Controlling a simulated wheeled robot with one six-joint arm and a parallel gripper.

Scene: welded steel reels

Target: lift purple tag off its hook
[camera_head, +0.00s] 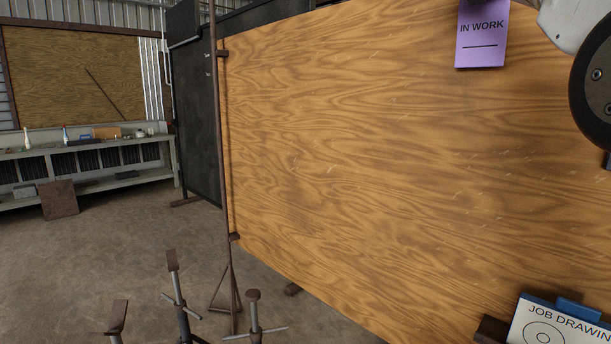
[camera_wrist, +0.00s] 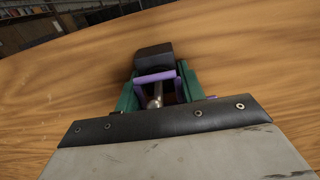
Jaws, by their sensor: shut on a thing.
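The purple tag (camera_head: 482,38), marked "IN WORK", hangs upright in front of the wooden board at the top of the head view. Its upper end is cut off by the frame edge. In the wrist view, my gripper (camera_wrist: 158,86) has its green fingers on either side of the purple tag (camera_wrist: 156,76) and is shut on it. A shiny metal pin (camera_wrist: 155,98), which looks like the hook, shows between the fingers close to the purple part. I cannot tell whether the tag still rests on it.
The large wooden board (camera_head: 400,150) fills the middle and right. A job drawing (camera_head: 555,325) sits at its lower right. Metal stands (camera_head: 180,305) stand on the floor at the lower left. A grey workbench (camera_head: 90,160) is at the far left.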

